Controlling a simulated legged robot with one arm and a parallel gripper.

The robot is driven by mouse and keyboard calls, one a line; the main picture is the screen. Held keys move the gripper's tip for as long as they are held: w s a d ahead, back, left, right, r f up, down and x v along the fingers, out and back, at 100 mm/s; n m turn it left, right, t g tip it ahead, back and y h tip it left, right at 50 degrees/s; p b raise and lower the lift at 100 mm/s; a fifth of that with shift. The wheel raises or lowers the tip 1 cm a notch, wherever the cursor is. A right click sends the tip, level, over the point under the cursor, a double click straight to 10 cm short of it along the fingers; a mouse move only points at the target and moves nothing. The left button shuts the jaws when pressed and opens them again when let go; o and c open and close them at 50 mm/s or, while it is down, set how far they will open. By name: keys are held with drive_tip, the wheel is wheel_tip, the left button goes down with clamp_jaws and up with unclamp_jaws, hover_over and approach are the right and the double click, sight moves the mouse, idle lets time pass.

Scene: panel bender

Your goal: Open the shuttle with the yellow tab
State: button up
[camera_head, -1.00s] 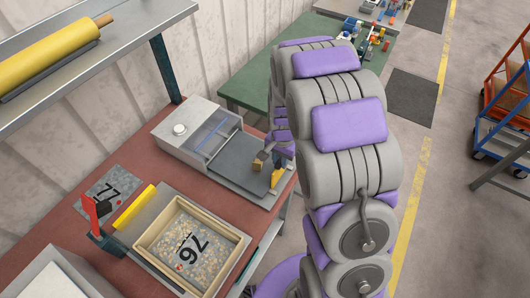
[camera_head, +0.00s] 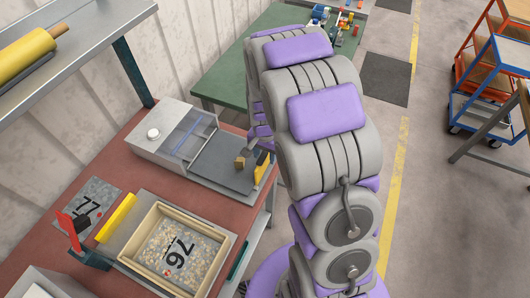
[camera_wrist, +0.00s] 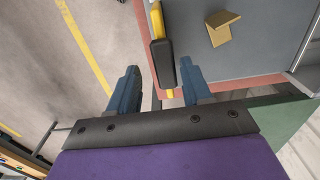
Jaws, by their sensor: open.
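The shuttle is a grey flat-bed machine (camera_head: 168,137) on the red-brown bench, with a dark grey plate (camera_head: 222,165) at its near right end. The yellow tab (camera_head: 262,169) stands at that plate's right edge. In the wrist view the yellow tab (camera_wrist: 157,19) carries a black grip (camera_wrist: 161,52). My gripper (camera_wrist: 159,70) is open and empty, its blue fingers on either side of the black grip in the picture. I cannot tell whether they touch it or how deep it lies between them. In the head view my arm hides most of the gripper.
A tan bent piece (camera_head: 240,162) lies on the plate, close to the tab. A wooden tray (camera_head: 152,256) marked 76, a yellow bar (camera_head: 117,217) and a red upright part (camera_head: 70,225) stand on the near bench. A green table (camera_head: 235,80) is behind. The floor at right is clear before carts.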

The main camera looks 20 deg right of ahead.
drive_tip(key=shift+a, duration=0.25)
drive_tip(key=shift+a+r, duration=0.15)
drive_tip(key=shift+r, duration=0.2)
wheel_tip(320, 180, up, 17)
drive_tip(key=shift+d+f+p, duration=0.2)
drive_tip(key=shift+d+p, duration=0.1)
drive_tip(key=shift+p, duration=0.15)
drive_tip(key=shift+d, duration=0.1)
drive_tip(key=s+a+f+n+g+b, duration=0.1)
drive_tip(key=s+a+n+b, duration=0.1)
drive_tip(key=s, duration=1.2)
drive_tip(key=s+a+f+n+b, duration=0.2)
drive_tip(key=s+n, duration=0.5)
drive_tip(key=s, duration=0.8)
drive_tip(key=a+b, duration=0.1)
drive_tip(key=b, duration=0.1)
drive_tip(key=shift+s+g+b, duration=0.2)
drive_tip(key=shift+g+b, duration=0.1)
drive_tip(key=shift+g, duration=0.1)
